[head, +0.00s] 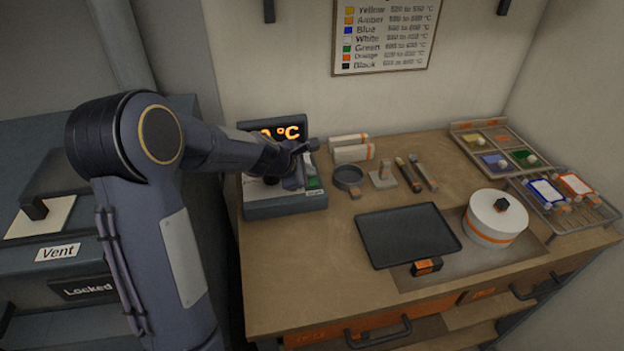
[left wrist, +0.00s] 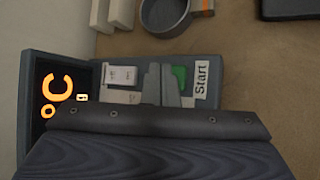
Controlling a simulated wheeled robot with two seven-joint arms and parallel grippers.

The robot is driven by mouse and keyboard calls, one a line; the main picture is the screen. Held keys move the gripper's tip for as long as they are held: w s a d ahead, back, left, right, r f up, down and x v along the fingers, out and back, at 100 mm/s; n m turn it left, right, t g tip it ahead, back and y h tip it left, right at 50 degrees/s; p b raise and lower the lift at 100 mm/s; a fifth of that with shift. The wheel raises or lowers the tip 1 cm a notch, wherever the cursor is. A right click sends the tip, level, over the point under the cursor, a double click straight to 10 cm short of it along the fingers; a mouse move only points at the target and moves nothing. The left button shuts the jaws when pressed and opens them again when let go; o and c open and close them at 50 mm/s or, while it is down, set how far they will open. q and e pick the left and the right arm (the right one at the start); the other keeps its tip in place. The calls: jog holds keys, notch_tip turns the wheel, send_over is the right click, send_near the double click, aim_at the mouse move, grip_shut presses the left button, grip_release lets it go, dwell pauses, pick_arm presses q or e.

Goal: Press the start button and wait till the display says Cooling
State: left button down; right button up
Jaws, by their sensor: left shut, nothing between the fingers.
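The control box (head: 285,208) stands at the back left of the wooden table. Its display (head: 293,131) shows glowing orange "°C"; the arm hides part of the reading. In the left wrist view the display (left wrist: 36,104) also shows "°C", with a small lit mark beside it. The green start button (head: 314,182) is on the box's top. It also shows in the left wrist view (left wrist: 180,73), next to the "Start" label (left wrist: 201,80). My left gripper (head: 294,180) is shut and empty, its fingertips (left wrist: 164,82) beside the button; contact cannot be told. My right gripper is out of view.
A kiln-like unit at left carries a "Locked" panel (head: 88,289) and a "Vent" label (head: 58,252). A colour chart (head: 385,35) hangs behind.

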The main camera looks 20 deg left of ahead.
pick_arm(q)
notch_tip(320, 180, up, 5)
jog(key=p, duration=0.5)
jog(key=shift+r, duration=0.1)
dwell(0.7)
